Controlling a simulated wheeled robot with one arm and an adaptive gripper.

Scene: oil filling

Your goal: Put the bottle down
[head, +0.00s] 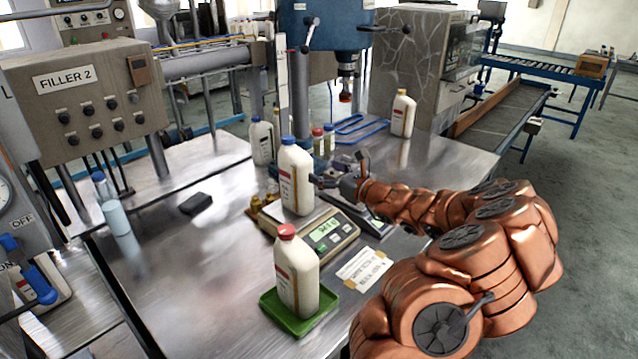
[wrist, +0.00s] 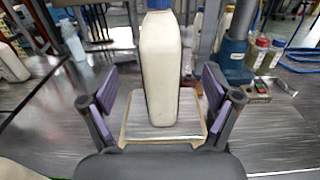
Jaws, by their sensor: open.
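A white bottle with a blue cap (head: 296,177) stands upright on the weighing scale (head: 335,236) in the head view. The scale has a lit green display. In the wrist view the same bottle (wrist: 160,70) stands on the scale's metal plate (wrist: 162,132), its cap cut off by the top edge. My gripper (head: 325,181) is at the bottle's right side in the head view. In the wrist view my gripper (wrist: 160,100) is open, with one purple-padded finger on each side of the bottle and gaps between pads and bottle.
A red-capped bottle (head: 297,270) stands in a green tray (head: 300,318) in front of the scale. Another blue-capped bottle (head: 261,142) and small jars (head: 317,142) stand behind. A black block (head: 195,204) lies left. The table's left middle is mostly clear.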

